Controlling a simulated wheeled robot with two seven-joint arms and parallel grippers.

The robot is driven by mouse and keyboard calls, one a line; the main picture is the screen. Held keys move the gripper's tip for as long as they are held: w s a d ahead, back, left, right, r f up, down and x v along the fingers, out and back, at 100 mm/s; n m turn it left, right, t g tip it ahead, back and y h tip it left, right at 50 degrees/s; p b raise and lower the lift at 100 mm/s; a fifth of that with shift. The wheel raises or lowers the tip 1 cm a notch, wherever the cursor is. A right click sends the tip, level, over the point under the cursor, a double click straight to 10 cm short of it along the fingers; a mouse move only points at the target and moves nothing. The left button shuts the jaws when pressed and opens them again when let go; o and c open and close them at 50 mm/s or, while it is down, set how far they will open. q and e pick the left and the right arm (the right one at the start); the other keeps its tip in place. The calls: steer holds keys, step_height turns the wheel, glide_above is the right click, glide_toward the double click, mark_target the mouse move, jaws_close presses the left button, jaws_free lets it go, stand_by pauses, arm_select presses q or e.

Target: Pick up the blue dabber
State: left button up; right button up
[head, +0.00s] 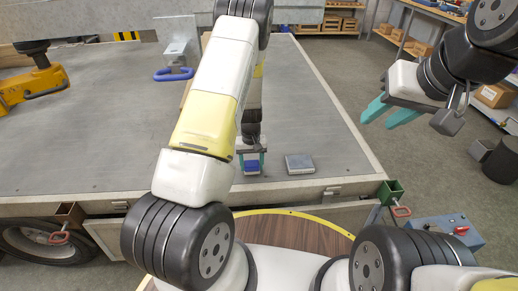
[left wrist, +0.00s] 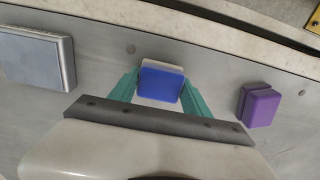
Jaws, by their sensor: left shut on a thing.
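The blue dabber (head: 252,168) is a small block with a blue top at the front edge of the grey trailer bed. In the left wrist view the blue dabber (left wrist: 161,83) sits between the two teal fingers of my left gripper (left wrist: 158,95). My left gripper (head: 251,158) points down and is shut on it. I cannot tell whether the dabber still touches the bed. My right gripper (head: 390,111) is open and empty, in the air to the right of the trailer.
A flat grey box (head: 299,164) lies just right of the dabber. A purple block (left wrist: 258,105) stands on the dabber's other side; my left arm hides it in the head view. A metal bracket with a blue handle (head: 174,74) stands farther back. The right part of the bed is clear.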

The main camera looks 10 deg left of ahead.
mark_target(252, 166)
arm_select(q)
steer(key=r, duration=0.1)
steer(key=s+r, duration=0.1)
steer(key=r, duration=0.1)
steer(key=shift+d, duration=0.2)
steer(key=s+d, duration=0.2)
steer(key=s, duration=0.5)
steer(key=s+d+r, duration=0.1)
steer(key=s+d, duration=0.1)
steer(key=s, duration=0.5)
steer(key=shift+d, duration=0.4)
steer(key=shift+r, duration=0.1)
